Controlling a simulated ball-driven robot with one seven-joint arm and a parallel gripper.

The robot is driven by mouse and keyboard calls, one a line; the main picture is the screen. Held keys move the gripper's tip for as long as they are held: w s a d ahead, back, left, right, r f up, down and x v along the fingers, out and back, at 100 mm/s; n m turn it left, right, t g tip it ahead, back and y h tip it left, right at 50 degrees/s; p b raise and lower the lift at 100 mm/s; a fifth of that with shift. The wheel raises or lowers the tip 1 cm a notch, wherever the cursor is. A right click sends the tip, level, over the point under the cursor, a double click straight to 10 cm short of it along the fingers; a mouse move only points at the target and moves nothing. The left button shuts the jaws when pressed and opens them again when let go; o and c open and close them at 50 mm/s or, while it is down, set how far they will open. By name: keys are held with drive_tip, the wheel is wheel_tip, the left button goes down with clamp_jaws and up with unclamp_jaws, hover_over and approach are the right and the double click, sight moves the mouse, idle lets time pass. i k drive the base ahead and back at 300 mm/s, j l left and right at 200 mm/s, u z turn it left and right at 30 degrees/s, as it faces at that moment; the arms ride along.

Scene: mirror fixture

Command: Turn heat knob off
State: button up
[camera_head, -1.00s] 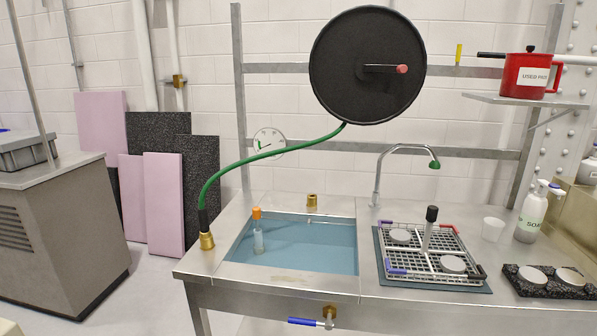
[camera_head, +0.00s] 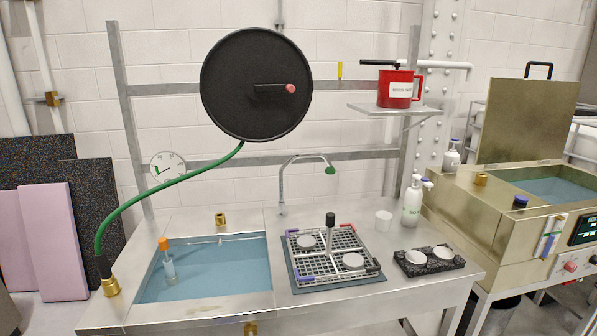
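A brass-coloured heated bath (camera_head: 470,207) stands at the right, with its lid raised and bluish liquid inside. Its front panel has a dark digital display (camera_head: 583,229). My gripper is not in view.
A steel sink bench (camera_head: 400,296) fills the middle, with a wire rack (camera_head: 330,281), soap bottle (camera_head: 412,205) and black block (camera_head: 428,262). A hose reel (camera_head: 256,85) hangs above. A narrow floor gap separates bench and bath stand.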

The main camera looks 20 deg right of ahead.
sight(571, 267)
drive_tip(key=z, duration=1.75)
drive_tip(key=i+l+z, duration=0.15)
drive_tip(key=i, duration=0.3)
drive_tip(key=i+l+z, duration=0.15)
drive_tip(key=i, duration=0.3)
